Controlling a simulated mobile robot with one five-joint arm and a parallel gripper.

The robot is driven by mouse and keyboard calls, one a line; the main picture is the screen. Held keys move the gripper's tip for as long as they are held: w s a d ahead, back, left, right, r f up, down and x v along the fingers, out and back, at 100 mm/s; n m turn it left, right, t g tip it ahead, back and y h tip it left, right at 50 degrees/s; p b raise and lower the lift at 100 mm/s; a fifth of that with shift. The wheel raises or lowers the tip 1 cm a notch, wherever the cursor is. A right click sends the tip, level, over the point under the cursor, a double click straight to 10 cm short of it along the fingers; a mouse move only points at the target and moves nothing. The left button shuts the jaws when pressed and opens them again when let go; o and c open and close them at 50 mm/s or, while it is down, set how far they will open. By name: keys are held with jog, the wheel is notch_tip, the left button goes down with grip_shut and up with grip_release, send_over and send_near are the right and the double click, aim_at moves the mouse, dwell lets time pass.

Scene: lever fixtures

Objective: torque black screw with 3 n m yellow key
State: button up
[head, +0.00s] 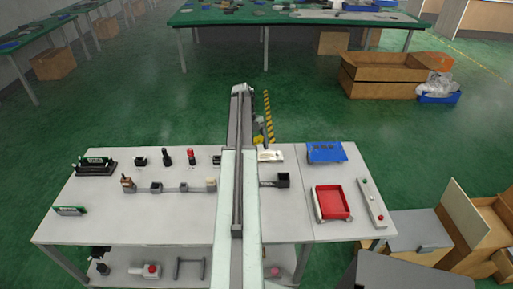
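My arm runs up the middle of the head view, over the table. Beside its far part, a small yellow piece (258,139) shows near the table's back edge. It may be the yellow key, but it is too small to tell. My gripper (262,132) seems to be a dark shape at this spot, partly hidden by the arm; its fingers cannot be made out. A black upright handle-like piece (167,157) stands on the table left of the arm, with a similar red one (191,156) beside it. I cannot tell which thing is the black screw.
The white table (110,228) holds several small fixtures, a black box (283,181), a red tray (332,203), a blue bin (326,152) and a button strip (372,202). A lower shelf holds more parts. Cardboard boxes stand at the right. Green floor lies open behind the table.

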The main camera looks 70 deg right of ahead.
jog(key=shift+r+p, duration=0.9)
jog(key=shift+f, duration=0.1)
